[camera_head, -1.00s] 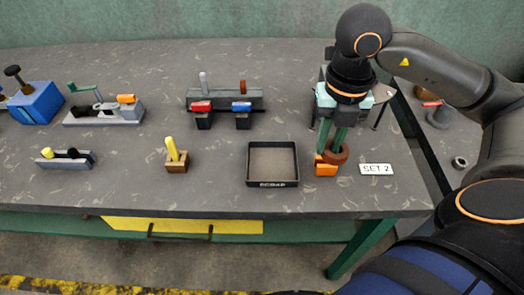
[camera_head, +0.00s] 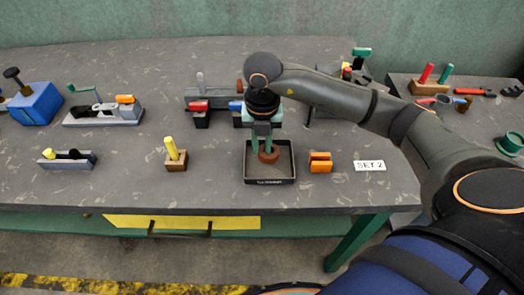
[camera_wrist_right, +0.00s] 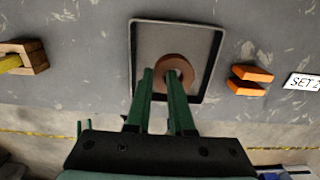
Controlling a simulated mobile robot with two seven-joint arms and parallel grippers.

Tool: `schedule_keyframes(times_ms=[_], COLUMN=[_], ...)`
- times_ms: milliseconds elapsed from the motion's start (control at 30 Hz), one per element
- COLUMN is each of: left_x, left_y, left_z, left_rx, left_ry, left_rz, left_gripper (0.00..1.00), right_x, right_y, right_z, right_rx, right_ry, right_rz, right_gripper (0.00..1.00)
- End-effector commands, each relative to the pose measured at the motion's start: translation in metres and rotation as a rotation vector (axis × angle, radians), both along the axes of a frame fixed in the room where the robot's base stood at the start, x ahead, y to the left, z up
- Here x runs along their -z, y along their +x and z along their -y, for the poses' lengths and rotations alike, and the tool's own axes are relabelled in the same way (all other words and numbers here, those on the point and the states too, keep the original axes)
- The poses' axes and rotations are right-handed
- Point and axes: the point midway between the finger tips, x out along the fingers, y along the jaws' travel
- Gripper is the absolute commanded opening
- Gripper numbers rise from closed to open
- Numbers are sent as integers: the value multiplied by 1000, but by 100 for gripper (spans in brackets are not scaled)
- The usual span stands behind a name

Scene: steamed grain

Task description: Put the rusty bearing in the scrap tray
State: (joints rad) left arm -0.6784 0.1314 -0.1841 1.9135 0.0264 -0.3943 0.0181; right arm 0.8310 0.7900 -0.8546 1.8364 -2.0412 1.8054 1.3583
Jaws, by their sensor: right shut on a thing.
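The rusty bearing (camera_head: 268,154) is a brown ring, held by my right gripper (camera_head: 264,148) over the scrap tray. In the right wrist view the bearing (camera_wrist_right: 175,72) sits at the tips of the green fingers of the right gripper (camera_wrist_right: 167,80), which are shut on it. The scrap tray (camera_head: 248,180) is a black-rimmed square tray, also seen in the right wrist view (camera_wrist_right: 135,55). The bearing is within the tray's outline; I cannot tell whether it touches the floor of the tray. My left gripper is not in view.
An orange block (camera_head: 320,162) stands just right of the tray, beside the SET 2 label (camera_head: 369,165). A wooden block with a yellow peg (camera_head: 176,160) is to the left. A grey rack with red and blue parts (camera_head: 215,100) lies behind.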

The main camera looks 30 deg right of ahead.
Motion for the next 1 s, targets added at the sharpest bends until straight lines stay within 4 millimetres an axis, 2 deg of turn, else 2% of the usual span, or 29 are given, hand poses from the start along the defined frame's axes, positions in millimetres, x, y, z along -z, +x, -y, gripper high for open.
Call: schedule_keyframes(times_ms=[200,567,600,833,1000], left_x=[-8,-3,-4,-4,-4], left_y=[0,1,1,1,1], left_z=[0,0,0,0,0], left_rx=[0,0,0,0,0], left_ry=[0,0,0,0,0], left_rz=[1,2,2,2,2], left_gripper=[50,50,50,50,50], right_x=[29,34,33,33,33], right_y=[-1,0,0,-1,-1], right_z=[0,0,0,0,0], right_rx=[0,0,0,0,0], right_ry=[0,0,1,0,0], right_rz=[-4,0,-1,-1,-1], right_gripper=[0,0,25,51,51])
